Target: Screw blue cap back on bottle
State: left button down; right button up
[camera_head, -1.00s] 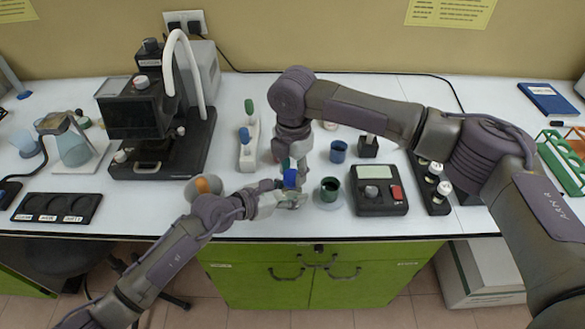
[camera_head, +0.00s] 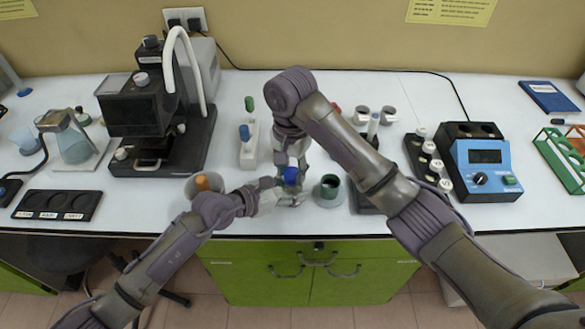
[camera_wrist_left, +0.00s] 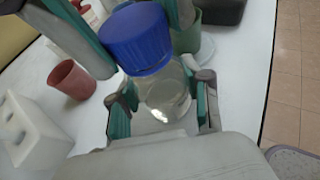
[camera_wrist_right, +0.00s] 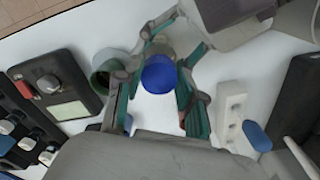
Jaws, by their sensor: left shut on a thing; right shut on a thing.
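The blue cap (camera_head: 291,174) sits on top of the clear glass bottle (camera_wrist_left: 165,97), over its neck. I cannot tell how tight it is. The bottle stands upright near the front of the bench. My left gripper (camera_head: 287,197) is shut around the bottle's body from the left; its fingers flank the glass in the left wrist view (camera_wrist_left: 160,105). My right gripper (camera_head: 291,163) points down from above, shut on the cap, with a finger on each side of it in the right wrist view (camera_wrist_right: 158,88). The fingers hide part of the bottle in the head view.
A dark green cup (camera_head: 330,186) stands close to the right of the bottle. An orange-topped item (camera_head: 203,182) is behind my left forearm. A white holder with a blue-topped piece (camera_head: 248,150) stands behind left. A blue meter (camera_head: 484,165) is at right.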

jog(key=m, duration=0.5)
jog(key=shift+m, duration=0.3)
jog(key=m, duration=0.2)
jog(key=shift+w+m, duration=0.1)
jog(key=shift+m, duration=0.3)
jog(key=m, duration=0.4)
jog(key=shift+w+m, duration=0.1)
jog(key=shift+m, duration=0.3)
jog(key=m, duration=0.3)
jog(key=o, duration=0.9)
notch_tip(320, 180, up, 8)
jog(key=shift+f, duration=0.25)
